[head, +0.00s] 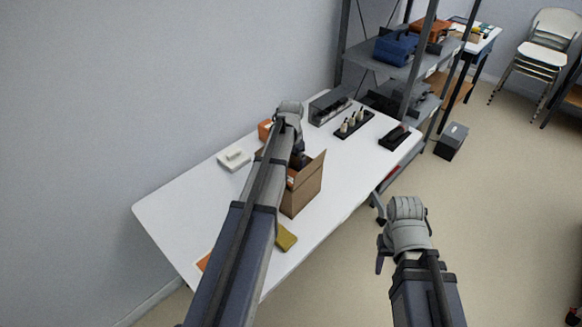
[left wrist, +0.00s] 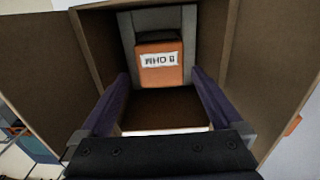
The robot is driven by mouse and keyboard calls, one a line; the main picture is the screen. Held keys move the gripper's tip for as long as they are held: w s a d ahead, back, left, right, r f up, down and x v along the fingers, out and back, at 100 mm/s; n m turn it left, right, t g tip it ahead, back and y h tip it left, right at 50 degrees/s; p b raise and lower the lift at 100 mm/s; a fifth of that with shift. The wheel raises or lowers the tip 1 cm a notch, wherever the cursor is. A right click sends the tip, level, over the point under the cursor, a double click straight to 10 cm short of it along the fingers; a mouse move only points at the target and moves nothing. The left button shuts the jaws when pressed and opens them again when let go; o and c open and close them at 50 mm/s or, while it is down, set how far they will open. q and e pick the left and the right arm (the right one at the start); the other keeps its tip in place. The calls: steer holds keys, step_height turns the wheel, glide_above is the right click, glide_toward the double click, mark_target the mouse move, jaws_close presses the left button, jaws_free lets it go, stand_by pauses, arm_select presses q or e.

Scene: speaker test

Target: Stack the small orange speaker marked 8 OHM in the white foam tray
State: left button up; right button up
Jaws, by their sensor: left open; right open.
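The small orange speaker (left wrist: 160,73) has a white label reading 8 OHM, upside down in the left wrist view. It is inside an open cardboard box (head: 302,194) on the white table. My left gripper (left wrist: 160,78) is open, its fingers reaching into the box on either side of the view of the speaker; I cannot tell whether they touch it. In the head view my left arm hides part of the box. The white foam tray (head: 234,160) lies on the table left of the box. My right gripper (head: 380,234) is open and empty, off the table's right edge.
An orange item (head: 264,130) stands behind my left arm. A grey bin (head: 330,106), a black rack (head: 354,123) and a black holder (head: 394,137) are at the table's far end. A yellow item (head: 286,238) lies near the front edge. The table's left part is clear.

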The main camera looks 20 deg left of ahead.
arm_select(q)
steer(key=shift+r+p, duration=1.65)
steer(key=shift+r, duration=0.55)
arm_select(e)
steer(key=shift+r, duration=2.25)
